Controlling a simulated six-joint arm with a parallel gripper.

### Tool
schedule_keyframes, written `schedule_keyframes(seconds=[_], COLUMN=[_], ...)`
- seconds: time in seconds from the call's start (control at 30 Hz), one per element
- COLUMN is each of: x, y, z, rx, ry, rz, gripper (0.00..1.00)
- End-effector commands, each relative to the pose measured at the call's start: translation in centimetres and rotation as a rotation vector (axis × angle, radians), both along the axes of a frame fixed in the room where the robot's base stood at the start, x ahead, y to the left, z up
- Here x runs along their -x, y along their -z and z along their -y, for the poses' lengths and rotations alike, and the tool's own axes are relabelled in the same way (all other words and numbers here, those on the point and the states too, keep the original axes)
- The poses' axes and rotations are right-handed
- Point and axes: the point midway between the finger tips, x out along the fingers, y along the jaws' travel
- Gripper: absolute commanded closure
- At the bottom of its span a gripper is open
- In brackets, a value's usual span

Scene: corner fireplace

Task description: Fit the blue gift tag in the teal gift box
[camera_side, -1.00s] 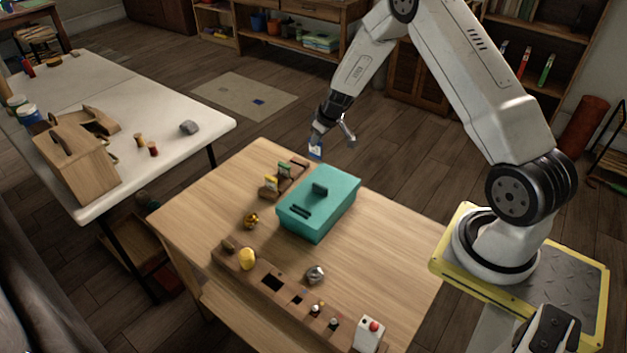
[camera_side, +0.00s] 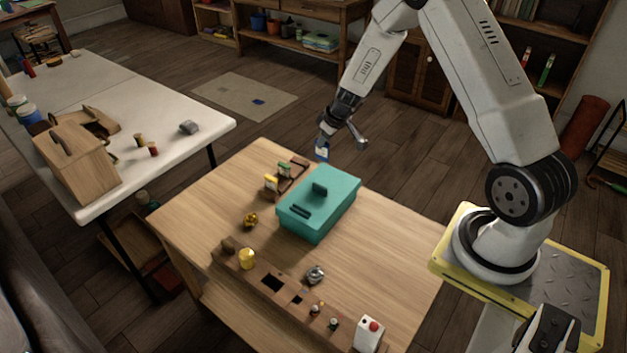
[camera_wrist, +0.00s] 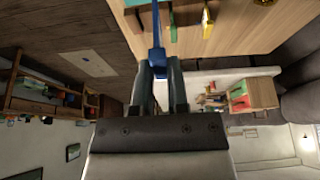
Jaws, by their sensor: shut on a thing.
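The teal gift box (camera_side: 318,203) stands on the wooden table with its teal lid on. My gripper (camera_side: 326,139) is raised above the table behind the box. It is shut on the blue gift tag (camera_side: 322,150), which hangs below the fingers, apart from the box. In the wrist view the tag (camera_wrist: 157,40) sticks out between the fingertips (camera_wrist: 160,68), seen edge-on.
A wooden rack (camera_side: 291,179) with yellow and green tags stands left of the box. A wooden block with holes (camera_side: 285,291) lies along the front edge. A gold ornament (camera_side: 251,220), a silver ornament (camera_side: 315,274) and a red-button box (camera_side: 369,334) are nearby. The table's right side is clear.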

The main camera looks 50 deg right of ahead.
Motion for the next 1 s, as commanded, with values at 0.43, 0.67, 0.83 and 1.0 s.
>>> schedule_keyframes(seconds=[0.43, 0.67, 0.83, 1.0], x=[0.2, 0.9, 1.9, 3.1], y=[-1.0, -2.8, -4.4, -5.9], z=[-1.9, -5.5, -8.6, -11.7], rx=[0.001, 0.003, 0.01, 0.013], ry=[0.0, 0.007, 0.014, 0.021], rz=[-0.01, -0.027, -0.034, -0.033], gripper=[1.0, 1.0, 1.0, 1.0])
